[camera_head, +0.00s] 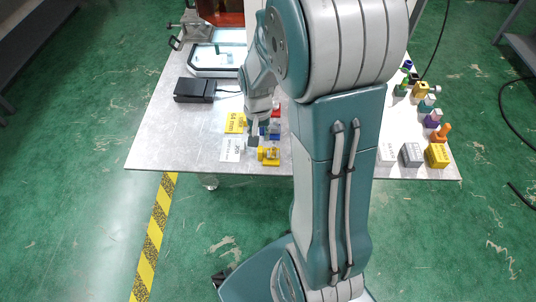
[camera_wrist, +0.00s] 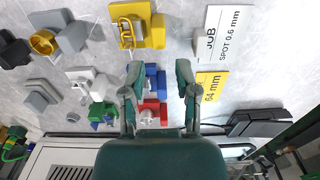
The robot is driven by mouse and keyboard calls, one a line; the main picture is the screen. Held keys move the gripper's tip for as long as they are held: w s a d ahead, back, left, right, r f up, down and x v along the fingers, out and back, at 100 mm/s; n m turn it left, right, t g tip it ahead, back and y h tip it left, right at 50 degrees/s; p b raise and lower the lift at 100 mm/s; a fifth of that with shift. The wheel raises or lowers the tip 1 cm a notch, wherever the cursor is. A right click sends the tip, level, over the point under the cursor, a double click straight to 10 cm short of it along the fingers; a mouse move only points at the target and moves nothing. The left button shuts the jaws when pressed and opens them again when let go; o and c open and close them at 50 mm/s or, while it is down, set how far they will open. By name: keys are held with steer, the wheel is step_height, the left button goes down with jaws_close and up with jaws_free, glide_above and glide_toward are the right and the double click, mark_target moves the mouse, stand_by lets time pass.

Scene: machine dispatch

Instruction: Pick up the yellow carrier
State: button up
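The yellow carrier (camera_head: 268,157) sits near the front edge of the table, just right of the white card. In the wrist view, the yellow carrier (camera_wrist: 148,14) is at the top centre, with a gold-coloured piece in or on it. My gripper (camera_wrist: 159,78) is open and empty, its two fingers pointing toward the table. The yellow carrier lies beyond the fingertips and is not between them. A blue block (camera_wrist: 152,82) shows between the fingers. In the head view, my gripper (camera_head: 253,140) is just left of the carrier and partly hidden by my arm.
Red parts (camera_wrist: 150,110), a green part (camera_wrist: 100,112) and a white part (camera_wrist: 85,76) stand close by. A white "JOB" card (camera_head: 232,149) and a yellow "64 mm" card (camera_head: 235,122) lie left. A black box (camera_head: 194,90) is farther left. Grey and yellow blocks (camera_head: 437,155) stand right.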

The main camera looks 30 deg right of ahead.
mark_target(260, 148)
steer(key=f, duration=0.6)
steer(key=shift+s+a, duration=0.2)
steer(key=shift+s, duration=0.05)
steer(key=shift+d, duration=0.1)
jaws_close()
